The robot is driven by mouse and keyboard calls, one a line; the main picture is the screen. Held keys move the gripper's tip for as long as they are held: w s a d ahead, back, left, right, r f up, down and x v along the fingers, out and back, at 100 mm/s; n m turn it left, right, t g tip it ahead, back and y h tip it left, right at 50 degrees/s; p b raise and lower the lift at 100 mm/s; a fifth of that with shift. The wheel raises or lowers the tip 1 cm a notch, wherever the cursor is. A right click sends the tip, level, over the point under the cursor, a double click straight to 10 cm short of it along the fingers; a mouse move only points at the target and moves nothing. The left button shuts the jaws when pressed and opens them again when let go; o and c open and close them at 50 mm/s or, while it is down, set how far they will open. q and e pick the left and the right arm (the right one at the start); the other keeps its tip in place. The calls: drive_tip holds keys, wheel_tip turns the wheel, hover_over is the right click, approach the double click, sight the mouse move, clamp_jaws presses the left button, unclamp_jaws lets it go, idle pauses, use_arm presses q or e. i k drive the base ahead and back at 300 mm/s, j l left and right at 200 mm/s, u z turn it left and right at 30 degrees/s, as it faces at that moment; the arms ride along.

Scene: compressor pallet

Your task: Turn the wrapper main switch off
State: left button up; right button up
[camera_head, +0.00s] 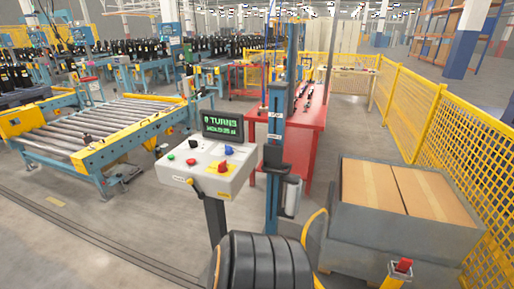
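The wrapper control box (210,167) stands on a dark post in the middle of the camera_head view. Its sloped white face carries a red rotary knob on a yellow plate (224,167), which looks like the main switch. The knob's exact angle is too small to tell. Red, green and blue buttons and a yellow piece on the front edge sit around it. A dark display (222,125) above the box is lit with green text, the top line reading "0 TURNS". Neither gripper shows in this view.
A large black ribbed shape (265,262) fills the bottom centre, close to the box's post. A blue mast (274,150) stands just right of the box. A grey bin (365,232) with cardboard boxes and a yellow fence (440,115) are at right. A roller conveyor (95,130) is at left.

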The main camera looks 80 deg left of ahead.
sight(223, 168)
drive_tip(key=u, duration=3.2)
